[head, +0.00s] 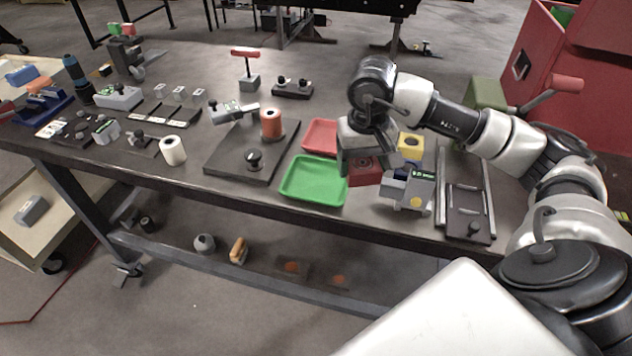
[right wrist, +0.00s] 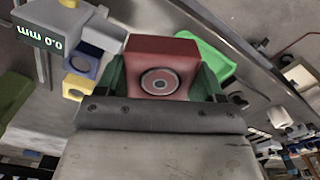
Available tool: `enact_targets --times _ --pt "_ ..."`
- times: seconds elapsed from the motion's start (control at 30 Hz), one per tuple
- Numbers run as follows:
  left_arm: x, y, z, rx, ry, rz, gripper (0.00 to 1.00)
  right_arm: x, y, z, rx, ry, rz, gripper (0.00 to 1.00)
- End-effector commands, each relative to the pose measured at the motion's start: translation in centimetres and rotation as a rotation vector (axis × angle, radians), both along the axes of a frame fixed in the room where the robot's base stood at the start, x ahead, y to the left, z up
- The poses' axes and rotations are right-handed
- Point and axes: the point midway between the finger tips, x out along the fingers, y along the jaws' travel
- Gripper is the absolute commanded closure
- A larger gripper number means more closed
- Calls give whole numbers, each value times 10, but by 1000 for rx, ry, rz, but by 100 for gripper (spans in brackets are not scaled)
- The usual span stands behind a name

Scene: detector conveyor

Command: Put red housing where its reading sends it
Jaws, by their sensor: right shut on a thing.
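The red housing (head: 364,173) is a block with a round ringed bore in its face. My right gripper (head: 360,160) is shut on it, and the right wrist view shows the housing (right wrist: 162,55) between the two fingers. It is between the green tray (head: 312,188) and a grey gauge (head: 413,190), over the front of the table. I cannot tell whether it touches the table. The gauge display (right wrist: 40,41) reads 0.0 mm in the right wrist view. A red tray (head: 321,136) lies behind the green tray. Both trays look empty. My left gripper is out of view.
A yellow block (head: 410,144) with a hole stands behind the gauge. A railed slide (head: 467,205) is to its right. A dark plate (head: 225,163) with an orange cylinder (head: 271,124) lies left of the trays. Several tools crowd the table's left.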

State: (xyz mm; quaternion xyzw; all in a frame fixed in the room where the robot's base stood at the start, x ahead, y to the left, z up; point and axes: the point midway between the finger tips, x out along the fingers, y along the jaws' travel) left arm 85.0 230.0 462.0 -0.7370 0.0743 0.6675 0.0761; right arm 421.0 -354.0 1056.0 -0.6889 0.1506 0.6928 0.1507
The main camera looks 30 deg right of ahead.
Motion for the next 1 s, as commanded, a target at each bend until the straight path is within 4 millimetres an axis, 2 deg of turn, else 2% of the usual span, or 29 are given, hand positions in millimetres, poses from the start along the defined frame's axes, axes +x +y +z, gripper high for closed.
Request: enact_targets --times 0.1,0.27,0.6,0.7,0.83,1.0 --pt "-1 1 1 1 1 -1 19 1 -15 9 0 -4 -33 67" --pt "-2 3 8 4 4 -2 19 16 -12 5 6 -5 -43 67" --pt "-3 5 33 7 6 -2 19 82 18 -38 6 -5 -43 67" --pt "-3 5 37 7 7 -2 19 97 24 -48 5 -6 -42 67" --pt "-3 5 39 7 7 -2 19 106 28 -56 1 -6 -43 67" --pt "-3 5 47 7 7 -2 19 107 29 -71 1 -2 -43 67"
